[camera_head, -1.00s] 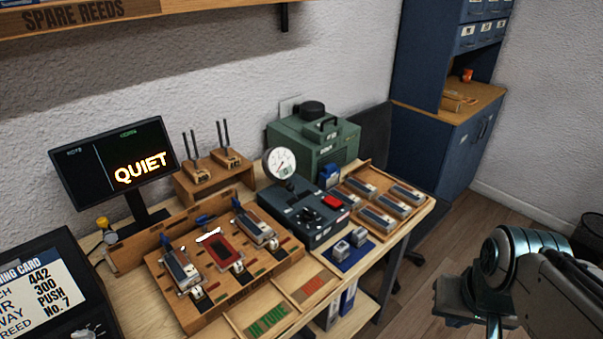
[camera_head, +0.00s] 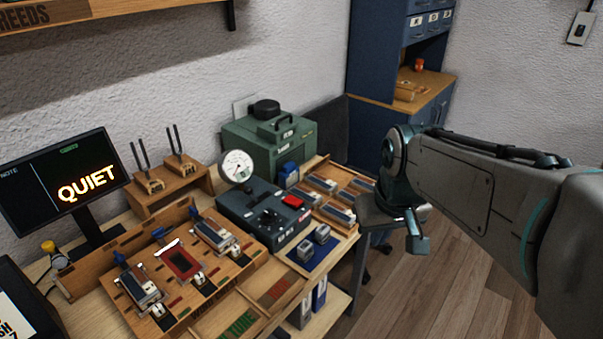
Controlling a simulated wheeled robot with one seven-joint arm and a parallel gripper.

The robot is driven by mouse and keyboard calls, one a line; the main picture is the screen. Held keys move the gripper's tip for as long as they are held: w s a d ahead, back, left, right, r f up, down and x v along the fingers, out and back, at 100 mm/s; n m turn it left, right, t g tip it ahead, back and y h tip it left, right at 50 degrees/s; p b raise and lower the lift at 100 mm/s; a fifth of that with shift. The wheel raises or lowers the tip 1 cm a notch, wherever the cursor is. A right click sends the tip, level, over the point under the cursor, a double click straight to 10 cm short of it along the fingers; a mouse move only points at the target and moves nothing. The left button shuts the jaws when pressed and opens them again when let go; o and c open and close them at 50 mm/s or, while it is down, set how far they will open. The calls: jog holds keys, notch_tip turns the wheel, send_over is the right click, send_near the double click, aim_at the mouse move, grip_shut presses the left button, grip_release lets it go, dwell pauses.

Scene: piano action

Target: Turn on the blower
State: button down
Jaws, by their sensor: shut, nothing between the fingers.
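A green boxy machine (camera_head: 300,135) with a black round cap and handle stands at the back of the bench; it looks like the blower. In front of it is a dark blue-grey control box (camera_head: 250,212) with a red switch (camera_head: 293,201), a black knob (camera_head: 268,217) and a round white gauge (camera_head: 237,166). I cannot tell the switch's setting. A black screen (camera_head: 62,180) reads "QUIET". My gripper (camera_head: 416,243) is shut and empty, pointing down right of the bench, apart from the box. Its fingertips are small and partly unclear in the view.
A wooden reed rack (camera_head: 128,308) stands left of the control box. A blue mat (camera_head: 310,262) with small blocks and a compartment tray (camera_head: 340,172) lie to its right. A blue cabinet (camera_head: 378,135) stands behind my arm. The wooden floor (camera_head: 440,290) at lower right is clear.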

jog(key=w+a+r+n+y, duration=0.1)
jog(key=w+a+n, duration=0.15)
jog(key=w, duration=0.45)
jog(key=w+a+r+n, duration=0.2)
jog(key=w+a, duration=0.2)
jog(key=w, duration=0.4)
jog(key=n+g+y, duration=0.1)
jog(key=n, duration=0.3)
send_over(296, 202)
jog(key=s+d, duration=0.1)
jog(key=d, duration=0.1)
jog(key=shift+s+d+f+m, duration=0.15)
jog(key=shift+f+m, duration=0.1)
jog(key=shift+f, duration=0.5)
jog(key=x, duration=0.8)
jog(key=s+d+p+x, duration=0.1)
jog(key=x, duration=0.3)
jog(key=shift+w+a+f, duration=0.1)
jog(key=shift+f, duration=0.95)
jog(key=shift+f, duration=0.1)
